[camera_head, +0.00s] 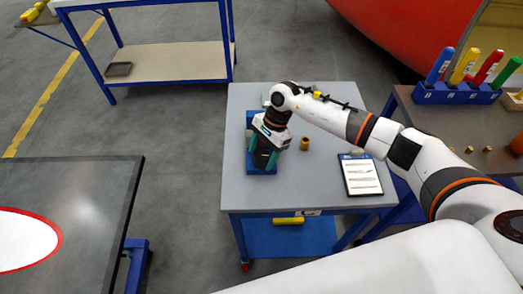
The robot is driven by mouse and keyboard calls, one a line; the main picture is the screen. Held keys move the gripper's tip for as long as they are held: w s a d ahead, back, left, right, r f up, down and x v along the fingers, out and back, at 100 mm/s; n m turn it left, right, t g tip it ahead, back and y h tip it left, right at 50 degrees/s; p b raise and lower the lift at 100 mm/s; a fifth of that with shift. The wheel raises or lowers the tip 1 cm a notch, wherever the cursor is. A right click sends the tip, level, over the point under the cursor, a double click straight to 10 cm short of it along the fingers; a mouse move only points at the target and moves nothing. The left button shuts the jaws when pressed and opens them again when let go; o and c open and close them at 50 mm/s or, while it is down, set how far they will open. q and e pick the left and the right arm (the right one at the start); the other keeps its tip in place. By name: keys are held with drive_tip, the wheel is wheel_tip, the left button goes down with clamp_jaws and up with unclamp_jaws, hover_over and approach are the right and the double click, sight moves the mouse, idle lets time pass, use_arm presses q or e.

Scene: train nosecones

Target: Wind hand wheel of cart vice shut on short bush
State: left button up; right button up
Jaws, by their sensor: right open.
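The cart (325,195) has a grey top, and a blue vice (250,122) sits near its left side. My right arm reaches in from the right. Its gripper (264,160) points down over the vice, is open, and covers much of it. The hand wheel and the jaws of the vice cannot be made out behind the gripper. A small brass-coloured bush (304,143) stands upright on the cart top, right of the gripper and apart from it. I cannot tell whether another bush is in the vice. My left gripper is out of view.
A clipboard (361,176) lies on the cart's right side. A yellow item (289,221) lies on its lower shelf. A blue rack (455,94) of coloured handles stands on the right bench. A dark table (95,200) is at lower left. The cart's front middle is clear.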

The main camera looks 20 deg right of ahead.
drive_tip(key=shift+a+f, duration=0.15)
drive_tip(key=shift+f, duration=0.25)
drive_tip(key=shift+c, duration=0.6)
drive_tip(key=c, duration=0.9)
drive_tip(key=shift+m, duration=0.3)
